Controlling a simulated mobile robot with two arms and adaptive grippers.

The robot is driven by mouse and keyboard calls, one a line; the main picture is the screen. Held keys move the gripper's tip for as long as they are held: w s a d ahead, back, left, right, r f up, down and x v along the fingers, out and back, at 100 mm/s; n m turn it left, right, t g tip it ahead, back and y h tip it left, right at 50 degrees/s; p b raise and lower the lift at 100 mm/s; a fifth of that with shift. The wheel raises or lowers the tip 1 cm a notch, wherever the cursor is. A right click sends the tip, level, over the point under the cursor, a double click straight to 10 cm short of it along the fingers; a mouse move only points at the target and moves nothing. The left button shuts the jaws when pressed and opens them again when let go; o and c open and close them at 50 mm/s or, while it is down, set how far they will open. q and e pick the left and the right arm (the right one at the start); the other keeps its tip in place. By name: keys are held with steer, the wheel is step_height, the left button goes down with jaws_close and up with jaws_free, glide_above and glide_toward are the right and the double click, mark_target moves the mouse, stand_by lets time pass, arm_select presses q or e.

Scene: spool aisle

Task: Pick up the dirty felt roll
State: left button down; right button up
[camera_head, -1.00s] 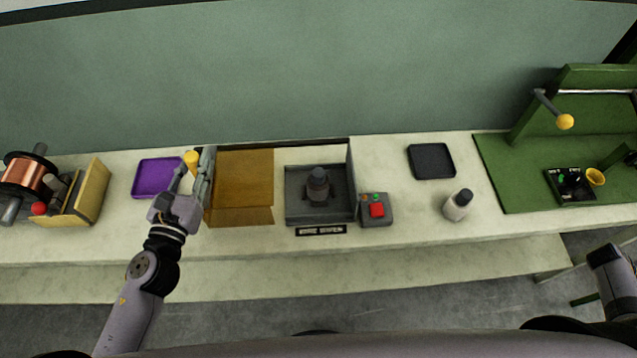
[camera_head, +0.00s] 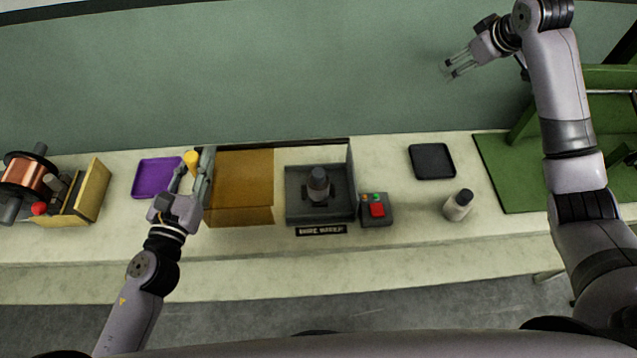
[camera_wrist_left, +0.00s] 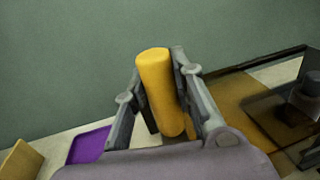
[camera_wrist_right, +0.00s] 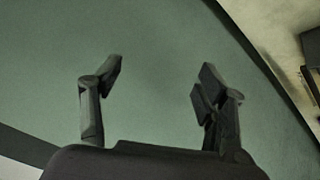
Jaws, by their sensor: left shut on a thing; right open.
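A yellow-orange roll (camera_head: 191,159), which looks like the felt roll, is in my left gripper (camera_head: 196,172). In the left wrist view the roll (camera_wrist_left: 160,92) stands nearly upright between the two fingers, its top above them. My left gripper is shut on it at the left edge of the brown box (camera_head: 240,178). I cannot tell whether the roll touches anything below. My right gripper (camera_head: 448,73) is open and empty, high in front of the green wall; its spread fingers (camera_wrist_right: 157,85) hold nothing in the right wrist view.
A purple tray (camera_head: 156,177) lies left of the roll. A copper spool (camera_head: 27,174) is at far left. Right of the box are a grey station (camera_head: 320,210), a red-button box (camera_head: 377,210), a white bottle (camera_head: 458,205) and a black tray (camera_head: 432,161).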

steer(key=a+f+n+g+y, duration=0.2)
steer(key=a+n, duration=0.2)
steer(key=a, duration=0.9)
arm_select(q)
steer(key=shift+a, duration=0.1)
arm_select(e)
steer(key=n+g+h, duration=0.2)
steer(key=n+g, duration=0.3)
steer(key=n, duration=0.6)
glide_above(320, 174)
steer(key=f, duration=0.7)
steer(key=shift+w+f, duration=0.15)
steer(key=shift+w, duration=0.15)
steer(key=shift+s+f+n, duration=0.2)
steer(key=shift+f+n, duration=0.1)
steer(key=shift+f, duration=0.05)
step_height(320, 174, down, 6)
steer(key=shift+r, duration=0.25)
steer(key=shift+w+f, duration=0.2)
steer(key=shift+f, duration=2.85)
